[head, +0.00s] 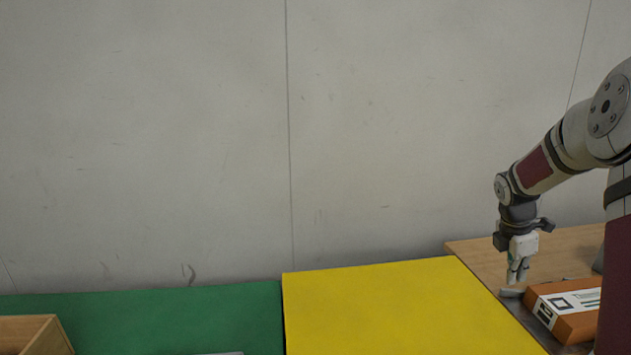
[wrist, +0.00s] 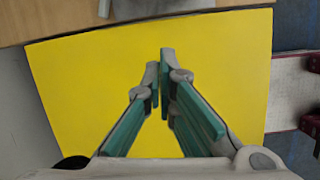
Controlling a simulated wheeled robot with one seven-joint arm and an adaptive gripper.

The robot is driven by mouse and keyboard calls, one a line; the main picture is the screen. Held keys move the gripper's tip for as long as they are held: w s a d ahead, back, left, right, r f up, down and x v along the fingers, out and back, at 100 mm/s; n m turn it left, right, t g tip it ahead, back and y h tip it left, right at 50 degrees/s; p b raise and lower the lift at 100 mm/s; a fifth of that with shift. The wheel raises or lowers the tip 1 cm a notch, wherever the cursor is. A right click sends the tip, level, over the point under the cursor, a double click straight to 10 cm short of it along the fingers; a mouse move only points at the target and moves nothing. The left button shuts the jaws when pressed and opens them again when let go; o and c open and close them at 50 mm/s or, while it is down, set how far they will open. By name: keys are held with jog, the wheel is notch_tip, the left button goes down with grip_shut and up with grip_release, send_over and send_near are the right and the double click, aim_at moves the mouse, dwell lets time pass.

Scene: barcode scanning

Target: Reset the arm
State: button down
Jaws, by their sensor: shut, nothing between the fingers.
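My arm comes in from the right in the head view, bent down at the wrist. My gripper (head: 516,280) points down above the wooden table near the right edge of the yellow mat. In the wrist view, my gripper (wrist: 160,65) has its teal-lined fingers close together at the tips with nothing between them. The yellow mat (head: 390,305) lies beyond the fingers and fills most of the wrist view (wrist: 225,75).
An orange and white box (head: 570,308) lies right of my gripper. A small grey item (head: 511,293) is close under the fingertips. A green mat (head: 180,315) and wooden crate (head: 50,335) are on the left. The yellow mat looks clear. A grey wall stands behind.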

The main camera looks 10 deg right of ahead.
jog(key=s+a+r+m+t, duration=0.1)
jog(key=s+a+r+m, duration=0.3)
jog(key=a+r, duration=0.5)
jog(key=s+a+r+m+t, duration=0.1)
jog(key=s+a+r+m, duration=0.4)
jog(key=a, duration=0.6)
jog(key=s+a+r+m+t+y, duration=0.2)
jog(key=s+a+m, duration=0.5)
jog(key=s+a, duration=0.8)
jog(key=s+y, duration=0.1)
jog(key=s, duration=0.3)
jog(key=shift+a, duration=0.4)
jog(key=shift+r, duration=0.15)
